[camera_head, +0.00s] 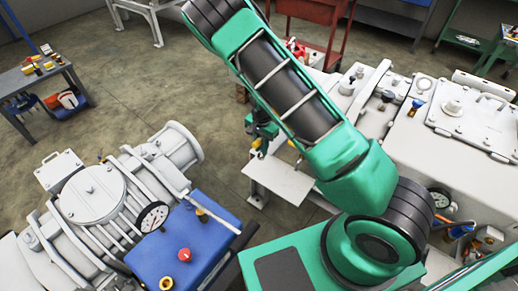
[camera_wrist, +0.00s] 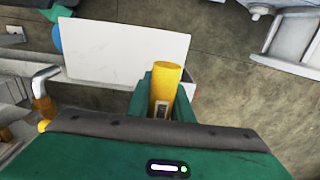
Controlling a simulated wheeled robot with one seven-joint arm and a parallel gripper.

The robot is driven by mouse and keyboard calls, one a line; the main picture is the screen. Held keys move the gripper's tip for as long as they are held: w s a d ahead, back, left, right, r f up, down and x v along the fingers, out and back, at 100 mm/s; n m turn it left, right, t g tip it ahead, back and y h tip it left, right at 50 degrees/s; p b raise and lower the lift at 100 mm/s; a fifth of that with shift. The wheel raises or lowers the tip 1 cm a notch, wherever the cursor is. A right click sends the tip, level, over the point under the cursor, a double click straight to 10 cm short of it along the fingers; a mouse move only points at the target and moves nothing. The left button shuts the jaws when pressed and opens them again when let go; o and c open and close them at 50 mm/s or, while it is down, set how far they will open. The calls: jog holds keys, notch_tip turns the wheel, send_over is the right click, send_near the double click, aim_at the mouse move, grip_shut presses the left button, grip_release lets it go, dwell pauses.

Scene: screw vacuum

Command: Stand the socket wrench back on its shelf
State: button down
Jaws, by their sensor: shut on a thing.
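My gripper (camera_wrist: 163,105) is shut on a yellow cylindrical piece, which I take to be the socket wrench (camera_wrist: 166,78). Only its yellow end shows between the green fingers in the wrist view; the rest is hidden. In the head view my gripper (camera_head: 260,132) hangs beyond the forearm, with a small yellow bit (camera_head: 256,144) below it. A plain white plate, likely the shelf (camera_head: 280,180), lies just below the gripper there. In the wrist view the white shelf (camera_wrist: 125,52) is bare, above and left of the held piece. I cannot tell whether they touch.
The white pump assembly (camera_head: 450,125) stands right of the shelf. A grey machine (camera_head: 95,195) and a blue box (camera_head: 180,245) stand at left. A bent metal pipe (camera_wrist: 46,80) lies left of the gripper. Open floor (camera_wrist: 225,65) shows at right.

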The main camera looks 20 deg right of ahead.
aim_at(261, 155)
jog(key=shift+r, duration=0.15)
jog(key=shift+w+f, duration=0.1)
jog(key=shift+f, duration=2.5)
jog(key=shift+f, duration=0.75)
dwell(0.4)
jog(key=c, duration=0.7)
grip_release()
jog(key=shift+r, duration=1.1)
jog(key=shift+r, duration=3.4)
